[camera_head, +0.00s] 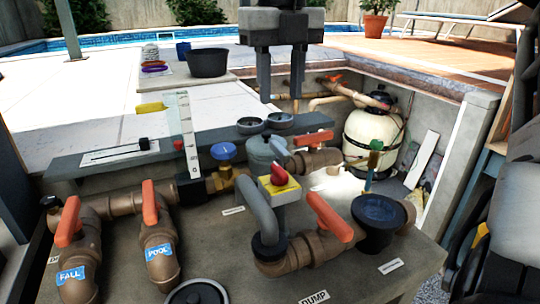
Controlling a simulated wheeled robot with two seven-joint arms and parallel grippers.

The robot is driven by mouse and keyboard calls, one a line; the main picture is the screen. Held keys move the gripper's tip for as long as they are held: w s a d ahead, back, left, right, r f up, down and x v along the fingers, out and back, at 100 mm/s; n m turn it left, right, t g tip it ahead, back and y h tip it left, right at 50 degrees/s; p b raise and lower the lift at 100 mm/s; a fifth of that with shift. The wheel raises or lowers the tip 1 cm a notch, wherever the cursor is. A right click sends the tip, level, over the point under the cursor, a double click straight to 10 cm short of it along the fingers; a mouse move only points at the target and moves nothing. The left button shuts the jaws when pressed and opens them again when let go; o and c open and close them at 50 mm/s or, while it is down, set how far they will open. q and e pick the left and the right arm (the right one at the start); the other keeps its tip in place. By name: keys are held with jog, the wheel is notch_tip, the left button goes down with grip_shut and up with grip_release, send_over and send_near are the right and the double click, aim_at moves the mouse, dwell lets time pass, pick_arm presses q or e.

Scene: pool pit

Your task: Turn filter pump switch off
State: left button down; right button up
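A red rotary knob (278,174) sits on a yellow plate (284,189) on the grey pump body in the middle of the pit. It looks like the pump switch; I cannot read its markings or tell its setting. My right gripper (280,99) hangs from the top of the picture, pointing down, above and behind the knob. Its two dark fingers are apart with nothing between them, and it is not touching the knob. My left gripper is not in view.
Brown pipes with orange valve handles (330,216) (153,203) stand around the knob. A blue valve wheel (223,151) is to its left, a black round cap (379,210) to its right. A cream filter tank (372,138) stands behind right. Space above the knob looks clear.

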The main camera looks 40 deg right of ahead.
aim_at(279, 168)
notch_tip(279, 168, down, 14)
jog(key=shift+r, duration=0.15)
dwell(0.3)
grip_shut()
